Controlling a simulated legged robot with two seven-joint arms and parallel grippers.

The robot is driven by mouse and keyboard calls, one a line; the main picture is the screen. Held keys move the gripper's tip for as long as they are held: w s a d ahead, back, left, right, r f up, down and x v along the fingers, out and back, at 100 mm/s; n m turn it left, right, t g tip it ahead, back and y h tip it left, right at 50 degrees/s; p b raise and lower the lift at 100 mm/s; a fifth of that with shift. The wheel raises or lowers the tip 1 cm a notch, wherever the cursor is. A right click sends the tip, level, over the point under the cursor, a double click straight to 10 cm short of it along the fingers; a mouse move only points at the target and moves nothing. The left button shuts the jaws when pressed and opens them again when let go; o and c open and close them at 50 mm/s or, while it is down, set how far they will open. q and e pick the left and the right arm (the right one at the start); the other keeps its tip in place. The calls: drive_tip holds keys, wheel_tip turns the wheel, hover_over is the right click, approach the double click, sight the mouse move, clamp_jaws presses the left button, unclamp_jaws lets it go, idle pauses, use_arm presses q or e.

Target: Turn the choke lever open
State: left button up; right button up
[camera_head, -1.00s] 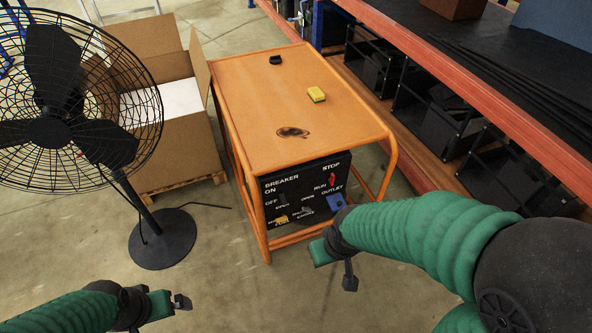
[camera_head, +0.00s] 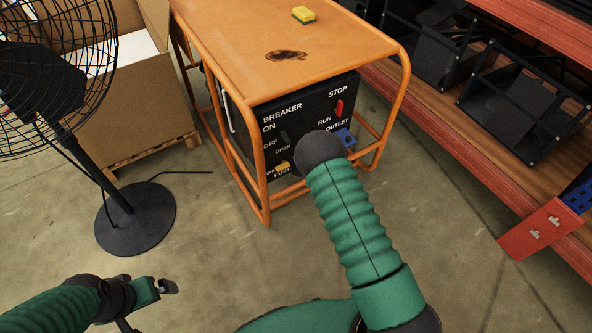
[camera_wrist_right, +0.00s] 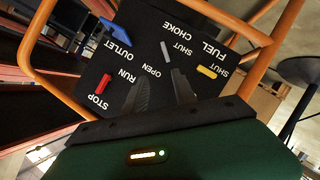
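The generator's black panel (camera_head: 300,118) faces me. In the right wrist view it appears upside down. There the short grey choke lever (camera_wrist_right: 165,50) stands by the SHUT and CHOKE labels, tilted slightly. My right gripper (camera_wrist_right: 163,92) is open, its two dark fingers spread in front of the panel around the OPEN label. The lever lies just beyond the fingertips, not visibly touched. In the head view my right forearm and wrist hide the right gripper and the choke lever. My left gripper (camera_head: 166,287) is at lower left, away from the generator; its opening is unclear.
A yellow fuel lever (camera_wrist_right: 207,71), red stop switch (camera_wrist_right: 103,84) and blue outlet (camera_wrist_right: 115,34) share the panel. An orange frame (camera_head: 403,85) surrounds it. A fan (camera_head: 135,215) and cardboard box (camera_head: 150,110) stand left; shelving (camera_head: 480,140) stands right. Floor in front is open.

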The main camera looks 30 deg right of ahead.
use_arm(q)
drive_tip(key=s+b+x, duration=0.2)
drive_tip(key=b+x, duration=0.5)
drive_tip(key=x, duration=0.1)
drive_tip(key=shift+w+f, duration=0.5)
use_arm(e)
drive_tip(key=w+d+f, duration=0.2)
drive_tip(key=w+f, duration=0.2)
drive_tip(key=w, duration=0.3)
drive_tip(key=w+d+f+n+t, duration=0.1)
drive_tip(key=w+f, duration=0.3)
drive_tip(key=w, duration=0.4)
drive_tip(key=shift+w+d, duration=0.2)
drive_tip(key=shift+d, duration=0.3)
use_arm(q)
drive_tip(key=shift+d, duration=0.1)
use_arm(e)
drive_tip(key=shift+c, duration=0.4)
drive_tip(key=shift+f, duration=0.1)
clamp_jaws()
